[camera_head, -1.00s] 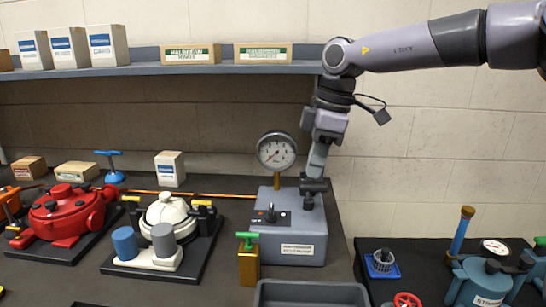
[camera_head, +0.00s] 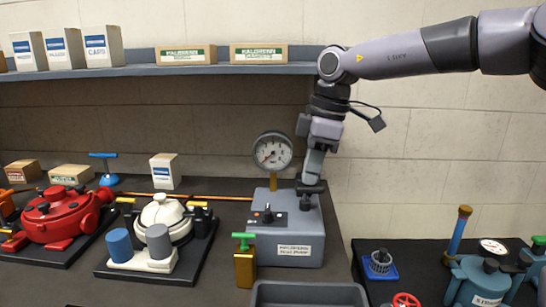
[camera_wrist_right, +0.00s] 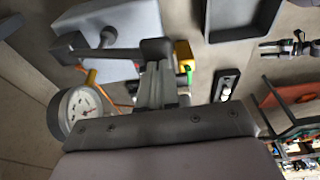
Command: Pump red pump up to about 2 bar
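The red pump (camera_head: 62,215) with a round ribbed housing sits on a dark base plate at the left of the bench. A grey box unit (camera_head: 290,247) with a lettered label stands at right centre, carrying a round white dial gauge (camera_head: 272,150) on a brass stem. The gauge's red needle points to the lower left; its figures are too small to read. My right gripper (camera_head: 310,187) is at a dark upright part on the box's right top. It also shows in the right wrist view (camera_wrist_right: 155,50), where I cannot tell whether its fingers are closed. My left gripper is not in view.
A cream pump (camera_head: 165,215) stands beside the red one. A brass block with a green handle (camera_head: 245,262) and a grey tray (camera_head: 310,293) are in front of the box. A shelf (camera_head: 200,70) holds cartons. Blue devices (camera_head: 480,280) stand on the right bench.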

